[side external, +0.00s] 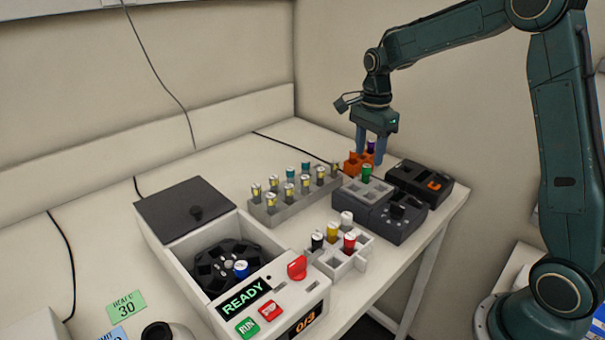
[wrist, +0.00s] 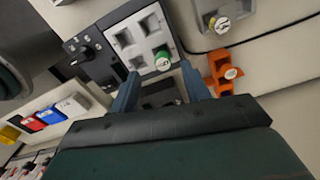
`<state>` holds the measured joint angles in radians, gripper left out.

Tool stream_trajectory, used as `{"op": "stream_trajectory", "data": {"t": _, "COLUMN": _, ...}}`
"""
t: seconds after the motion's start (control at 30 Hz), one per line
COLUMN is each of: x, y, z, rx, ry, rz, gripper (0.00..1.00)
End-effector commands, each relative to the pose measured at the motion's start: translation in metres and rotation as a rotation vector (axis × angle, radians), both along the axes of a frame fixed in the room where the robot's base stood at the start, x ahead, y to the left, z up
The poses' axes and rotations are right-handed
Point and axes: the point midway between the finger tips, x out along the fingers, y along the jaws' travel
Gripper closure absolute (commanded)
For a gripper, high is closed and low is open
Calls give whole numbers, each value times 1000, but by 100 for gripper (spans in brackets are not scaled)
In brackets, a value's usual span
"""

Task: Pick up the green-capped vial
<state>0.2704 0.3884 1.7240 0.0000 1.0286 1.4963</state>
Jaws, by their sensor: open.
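The green-capped vial (side external: 366,173) stands upright in a slot of the grey block rack (side external: 352,192). In the wrist view the green cap (wrist: 162,60) shows between and just beyond the fingertips, with the rack's other slots empty beside it. My gripper (side external: 370,156) points down with its fingers apart and empty, above and behind the vial in the side view, close to the orange holder. In the wrist view both fingers of my gripper (wrist: 160,70) show, and neither touches the vial. The vial's lower body is hidden in the rack.
A long grey rack (side external: 285,208) of vials, a small white rack (side external: 338,262) and a centrifuge-like machine (side external: 186,253) stand left and in front.

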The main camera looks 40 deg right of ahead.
Motion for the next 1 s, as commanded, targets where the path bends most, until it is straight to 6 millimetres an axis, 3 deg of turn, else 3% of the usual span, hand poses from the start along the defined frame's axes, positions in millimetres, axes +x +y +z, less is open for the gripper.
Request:
{"op": "stream_trajectory", "data": {"t": 0.27, "x": 0, "y": 0, "z": -4, "rx": 0, "ry": 2, "rz": 0, "gripper": 53}}
{"op": "stream_trajectory", "data": {"t": 0.73, "x": 3, "y": -3, "z": -50, "rx": 1, "ry": 3, "rz": 0, "gripper": 53}}
{"op": "stream_trajectory", "data": {"t": 1.0, "x": 3, "y": -3, "z": -53, "rx": 0, "ry": 1, "rz": 0, "gripper": 53}}
